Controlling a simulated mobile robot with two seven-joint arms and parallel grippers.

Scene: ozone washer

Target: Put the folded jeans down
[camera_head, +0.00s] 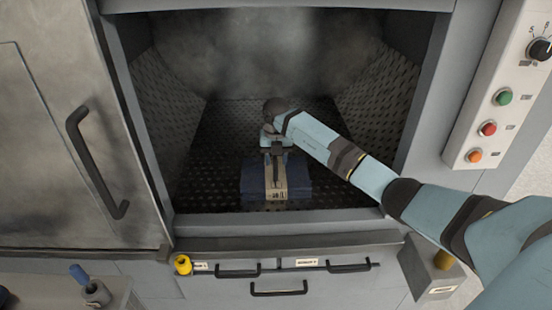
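The folded jeans (300,178) are a dark blue bundle with a tan paper band (276,182) around the middle. They are inside the washer chamber (220,150), low and near its front edge. My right gripper (277,165) points down over the middle of the bundle, at the band. Its fingers are small and partly hidden, and I cannot tell whether they are closed on the jeans. I also cannot tell whether the bundle rests on the perforated floor or hangs just above it. My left gripper is not in view.
The chamber has perforated side walls and a front sill (290,222). A metal door with a black handle (95,160) is at left. A control panel (500,90) with coloured buttons is at right. Drawers with black handles (278,287) are below. Free floor lies behind the bundle.

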